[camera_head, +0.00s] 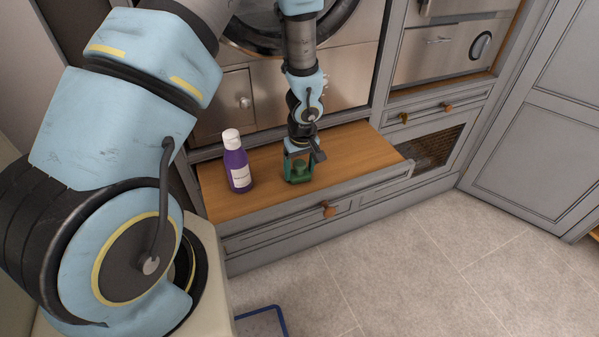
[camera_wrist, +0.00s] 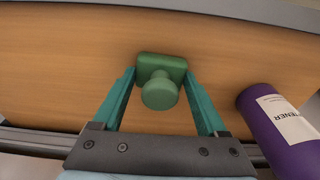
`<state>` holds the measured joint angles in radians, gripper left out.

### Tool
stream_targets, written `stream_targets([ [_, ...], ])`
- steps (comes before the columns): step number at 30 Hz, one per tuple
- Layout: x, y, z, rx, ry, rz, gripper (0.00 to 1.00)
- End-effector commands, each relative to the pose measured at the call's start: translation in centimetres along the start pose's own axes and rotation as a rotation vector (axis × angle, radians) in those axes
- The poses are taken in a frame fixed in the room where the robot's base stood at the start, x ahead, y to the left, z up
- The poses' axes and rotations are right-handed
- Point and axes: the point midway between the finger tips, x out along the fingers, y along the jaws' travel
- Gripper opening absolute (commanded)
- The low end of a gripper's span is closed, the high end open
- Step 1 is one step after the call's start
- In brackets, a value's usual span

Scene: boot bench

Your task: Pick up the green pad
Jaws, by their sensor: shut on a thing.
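The green pad (camera_head: 299,173) is a small block with a round knob on top, at the wooden surface of the pulled-out drawer. It also shows in the wrist view (camera_wrist: 160,92), between the fingertips. My gripper (camera_head: 298,170) points down over the drawer, and its teal fingers (camera_wrist: 160,80) are shut on the pad's two sides. I cannot tell whether the pad touches the wood or is slightly above it.
A purple bottle (camera_head: 238,165) with a white cap stands to the left of the pad; in the wrist view the bottle (camera_wrist: 285,130) is at the right. The drawer's wood (camera_head: 350,150) is bare to the right. A blue-edged item (camera_head: 268,312) lies on the floor.

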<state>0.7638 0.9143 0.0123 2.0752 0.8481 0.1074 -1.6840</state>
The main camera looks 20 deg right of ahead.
Motion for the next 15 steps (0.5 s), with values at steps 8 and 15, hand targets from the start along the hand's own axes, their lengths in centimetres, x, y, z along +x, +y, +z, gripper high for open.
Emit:
stream_targets([
  [8,-0.7,0.1,-0.2,-0.001,0.001,0.003,0.22],
  [15,-3.9,0.1,-0.6,-0.004,0.003,0.005,0.22],
])
